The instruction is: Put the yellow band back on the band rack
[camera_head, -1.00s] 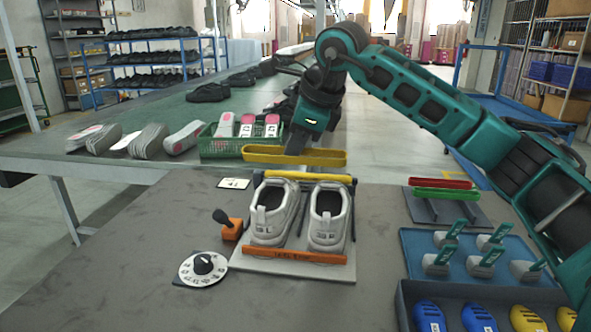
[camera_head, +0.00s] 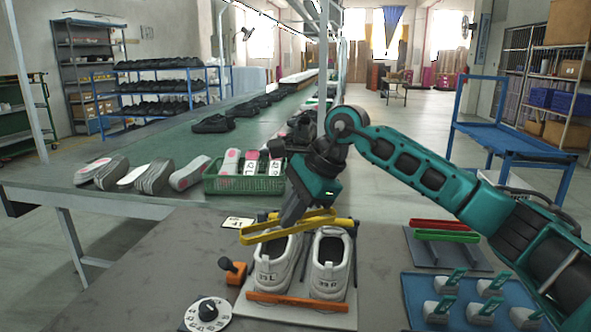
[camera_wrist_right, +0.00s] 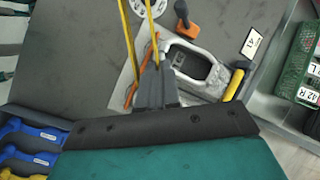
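The yellow band (camera_head: 262,235) is a narrow loop, held over the far end of the pair of pale shoes (camera_head: 328,265) and slanted up to the right. My right gripper (camera_head: 290,222) is shut on it. In the right wrist view the band (camera_wrist_right: 127,40) runs from the fingertips (camera_wrist_right: 155,85) toward the top edge as two strips. The band rack (camera_head: 420,250) stands to the right of the shoes, holding a red band (camera_head: 445,225) and a green band (camera_head: 446,236). My left gripper is out of view.
The shoes sit on a stand with an orange band (camera_head: 297,302) at the heels and a yellow bar (camera_head: 345,222) behind. An orange-based lever (camera_head: 233,272) and dial (camera_head: 208,313) are left. A blue tray (camera_head: 412,290) lies before the rack. A green crate (camera_head: 215,184) stands behind.

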